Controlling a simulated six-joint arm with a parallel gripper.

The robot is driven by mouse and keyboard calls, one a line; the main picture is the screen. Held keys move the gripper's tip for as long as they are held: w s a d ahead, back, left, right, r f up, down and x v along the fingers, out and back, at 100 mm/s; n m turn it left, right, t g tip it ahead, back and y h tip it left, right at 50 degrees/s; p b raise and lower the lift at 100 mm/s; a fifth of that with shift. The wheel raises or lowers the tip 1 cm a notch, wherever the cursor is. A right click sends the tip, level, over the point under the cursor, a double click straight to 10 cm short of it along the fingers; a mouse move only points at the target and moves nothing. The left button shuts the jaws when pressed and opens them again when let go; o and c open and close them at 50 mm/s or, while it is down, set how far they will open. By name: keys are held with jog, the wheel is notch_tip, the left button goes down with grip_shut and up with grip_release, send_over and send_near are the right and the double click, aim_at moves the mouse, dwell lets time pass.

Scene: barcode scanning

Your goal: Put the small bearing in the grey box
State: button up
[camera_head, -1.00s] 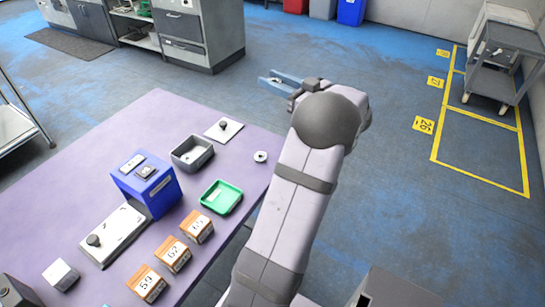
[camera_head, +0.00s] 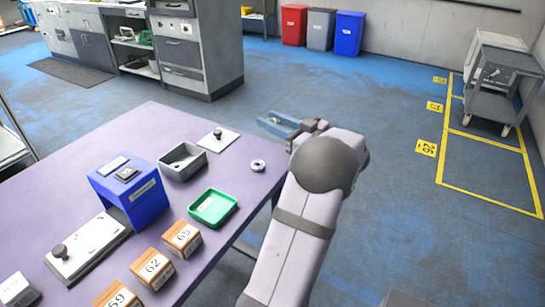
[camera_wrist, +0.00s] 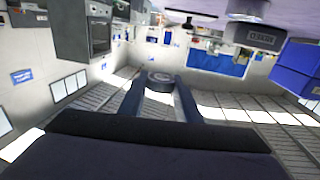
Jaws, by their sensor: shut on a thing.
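My gripper (camera_head: 284,124) is out past the right edge of the table, with its blue fingers pointing left. In the wrist view, my gripper (camera_wrist: 160,88) is shut on a small round metal bearing (camera_wrist: 160,77) at the fingertips. A second ring-shaped bearing (camera_head: 258,166) lies on the table near its right edge, apart from my gripper. I cannot tell the two bearings' relative sizes. The grey box (camera_head: 198,166) stands open on the table, left of my gripper. A small pale spot shows inside it, too small to identify.
A green tray (camera_head: 231,217) stands in front of the grey box. A blue scanner box (camera_head: 150,205) is to the left, and a white plate with a knob (camera_head: 228,143) lies behind. Numbered orange boxes (camera_head: 183,239) line the front. Open floor surrounds my gripper.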

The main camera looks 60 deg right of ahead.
aim_at(273, 154)
jog(key=shift+f+b, duration=0.3)
jog(key=shift+f, duration=4.5)
jog(key=shift+f, duration=0.15)
jog(key=o, duration=1.1)
jog(key=shift+f+b, duration=0.15)
jog(key=shift+b, duration=0.15)
jog(key=shift+s, duration=0.1)
jog(key=shift+o, duration=0.3)
jog(key=s+a, duration=0.2)
jog(key=s, duration=0.9)
jog(key=shift+s+r, duration=0.3)
jog(key=shift+s, duration=0.05)
